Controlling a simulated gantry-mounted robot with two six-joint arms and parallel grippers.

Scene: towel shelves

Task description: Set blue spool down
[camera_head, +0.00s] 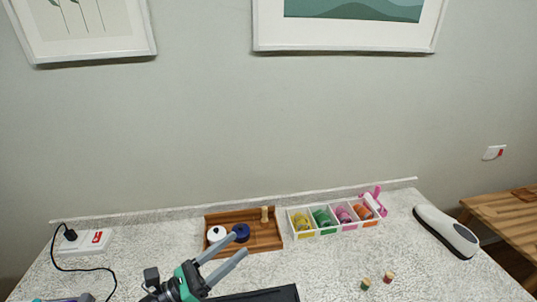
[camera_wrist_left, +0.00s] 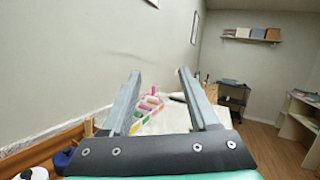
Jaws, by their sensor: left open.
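The blue spool (camera_head: 242,231) stands in the wooden tray (camera_head: 268,245), beside the white spool (camera_head: 216,234). My left gripper (camera_head: 236,246) is open and empty, with its fingers in front of the tray and close to the blue spool in the head view. In the left wrist view, part of the blue spool (camera_wrist_left: 62,160) shows at the lower left, outside the fingers, with the white spool (camera_wrist_left: 38,173) beside it. Nothing is between the fingers there. My right gripper is in neither view.
A wooden peg (camera_head: 264,214) stands in the tray. A white divided box (camera_head: 303,233) of coloured spools stands to its right. Two small spools (camera_head: 366,283) (camera_head: 388,277) stand near the front. A dark mat (camera_head: 255,295) lies in front; a power strip (camera_head: 88,242) is at left.

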